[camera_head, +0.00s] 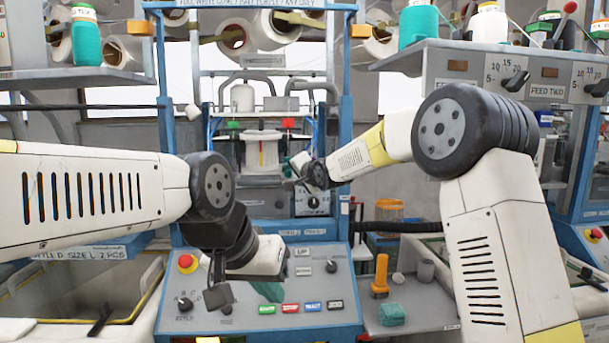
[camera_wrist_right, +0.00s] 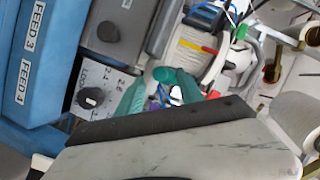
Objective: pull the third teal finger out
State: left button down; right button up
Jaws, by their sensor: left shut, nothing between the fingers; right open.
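In the right wrist view, a small rounded teal piece (camera_wrist_right: 163,75) shows between the two teal fingertips of my right gripper (camera_wrist_right: 160,82). It looks like a knitted finger, but I cannot tell which in order it is. The fingers are apart, and contact with the piece is not clear. In the head view, my right gripper (camera_head: 297,168) is at the right side of the white cylinder (camera_head: 262,150) in the blue machine frame; the teal piece cannot be made out there. My left gripper (camera_head: 270,291) is shut and empty, low over the control panel.
The grey control panel (camera_head: 207,318) has a red button (camera_head: 186,262), knobs and coloured labels. Blue frame posts (camera_head: 344,130) stand close beside my right gripper.

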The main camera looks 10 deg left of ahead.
jog(key=shift+x, duration=1.15)
jog(key=shift+c, duration=0.2)
grip_shut()
